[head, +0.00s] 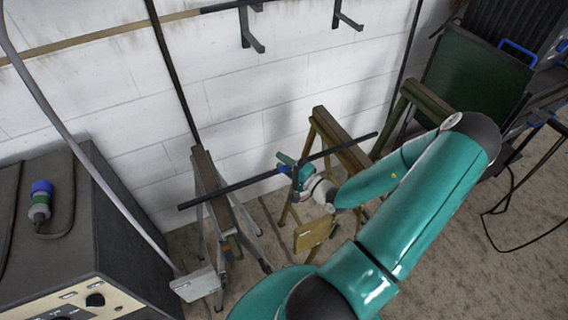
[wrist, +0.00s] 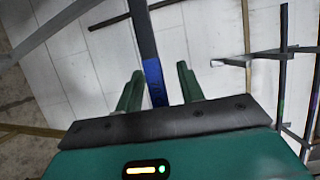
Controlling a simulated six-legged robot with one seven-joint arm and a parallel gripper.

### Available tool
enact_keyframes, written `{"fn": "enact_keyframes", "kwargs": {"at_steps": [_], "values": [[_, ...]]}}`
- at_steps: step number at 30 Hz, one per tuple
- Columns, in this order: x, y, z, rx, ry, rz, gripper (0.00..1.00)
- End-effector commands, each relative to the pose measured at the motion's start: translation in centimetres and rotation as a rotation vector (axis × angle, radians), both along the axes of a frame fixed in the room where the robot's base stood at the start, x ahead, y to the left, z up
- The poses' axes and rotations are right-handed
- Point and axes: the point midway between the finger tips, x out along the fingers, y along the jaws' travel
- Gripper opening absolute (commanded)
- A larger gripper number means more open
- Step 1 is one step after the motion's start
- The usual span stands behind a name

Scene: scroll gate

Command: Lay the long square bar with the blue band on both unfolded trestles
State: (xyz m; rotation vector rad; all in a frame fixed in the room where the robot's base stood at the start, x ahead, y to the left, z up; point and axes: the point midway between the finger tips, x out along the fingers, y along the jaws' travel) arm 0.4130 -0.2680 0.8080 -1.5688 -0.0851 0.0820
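The long dark square bar (head: 240,184) runs across the head view, with its ends past two unfolded trestles. It crosses the top of the left trestle (head: 208,172) and the top of the right trestle (head: 332,130); whether it touches both tops cannot be told. Its blue band (wrist: 153,75) shows between my fingers in the wrist view. My gripper (head: 289,165) is at the bar between the trestles. In the wrist view my gripper (wrist: 160,80) has its fingers spread wider than the bar, with a clear gap on the right side.
A dark cabinet (head: 95,235) with a cable and plug on top stands at the left. Wall hooks (head: 250,28) and a long pole (head: 100,34) are on the white block wall behind. A dark green panel (head: 475,80) and rack stand at the right. The right floor holds a loose cable.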

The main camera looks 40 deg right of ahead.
Motion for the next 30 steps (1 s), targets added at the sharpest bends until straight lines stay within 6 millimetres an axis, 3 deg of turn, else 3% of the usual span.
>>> {"fn": "enact_keyframes", "kwargs": {"at_steps": [8, 21, 30], "values": [[-1.7, -0.3, -0.1, 0.0, 0.003, -0.003, 0.38], [-10.9, -1.2, -0.1, -0.001, 0.003, -0.003, 0.38], [-13.7, -1.5, 0.0, 0.0, 0.0, 0.0, 0.38]]}}
